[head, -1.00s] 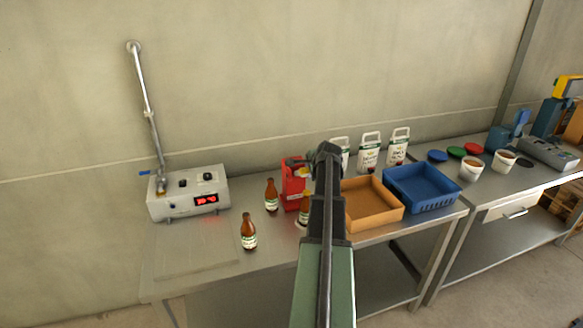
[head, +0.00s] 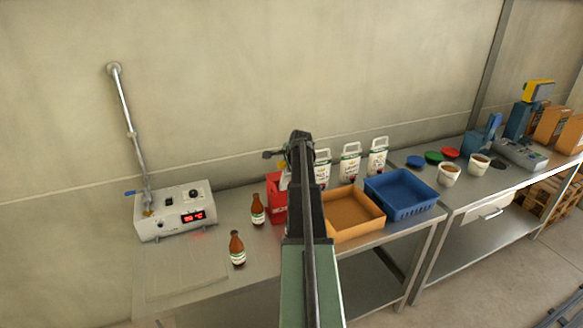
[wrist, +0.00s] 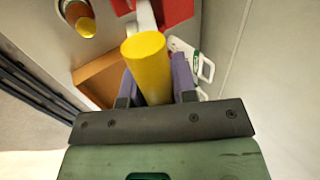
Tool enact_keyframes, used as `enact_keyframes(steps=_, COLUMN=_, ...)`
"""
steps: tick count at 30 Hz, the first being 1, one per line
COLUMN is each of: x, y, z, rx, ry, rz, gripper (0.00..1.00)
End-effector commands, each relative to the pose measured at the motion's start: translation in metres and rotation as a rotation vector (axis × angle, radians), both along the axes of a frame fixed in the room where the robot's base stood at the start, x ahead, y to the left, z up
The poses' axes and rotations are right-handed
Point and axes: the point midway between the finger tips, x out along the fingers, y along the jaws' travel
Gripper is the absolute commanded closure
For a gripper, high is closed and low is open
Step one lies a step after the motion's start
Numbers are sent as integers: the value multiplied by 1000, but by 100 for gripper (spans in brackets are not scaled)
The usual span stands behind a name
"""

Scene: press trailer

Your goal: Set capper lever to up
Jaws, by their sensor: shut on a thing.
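The capper (head: 277,200) is a red stand on the near table, largely hidden behind my arm in the head view. Its red body also shows at the top of the wrist view (wrist: 174,10). The capper lever ends in a yellow grip (wrist: 146,60), which stands between the two purple-grey fingers of my gripper (wrist: 157,80). My gripper is shut on this grip. In the head view, only a bit of yellow (head: 283,163) shows beside my wrist, above the red body. The lever's full angle is hidden there.
Two brown bottles (head: 237,250) (head: 257,211) stand left of the capper. A grey control box (head: 175,210) is further left. An orange tray (head: 350,212) and a blue crate (head: 402,195) lie to the right, with white pouches (head: 349,163) behind.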

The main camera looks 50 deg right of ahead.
Motion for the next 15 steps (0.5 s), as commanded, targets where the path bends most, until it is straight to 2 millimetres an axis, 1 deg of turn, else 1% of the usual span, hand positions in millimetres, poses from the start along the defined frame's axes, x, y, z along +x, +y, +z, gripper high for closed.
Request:
enact_keyframes(steps=1, x=3, y=-2, z=2, rx=-3, ry=-6, rz=-1, gripper=100)
enact_keyframes(steps=12, x=3, y=-2, z=2, rx=-4, ry=-8, rz=-2, gripper=100)
enact_keyframes(steps=13, x=3, y=-2, z=2, rx=-4, ry=-8, rz=-2, gripper=72)
enact_keyframes(steps=15, x=3, y=-2, z=2, rx=-4, ry=-8, rz=-2, gripper=61)
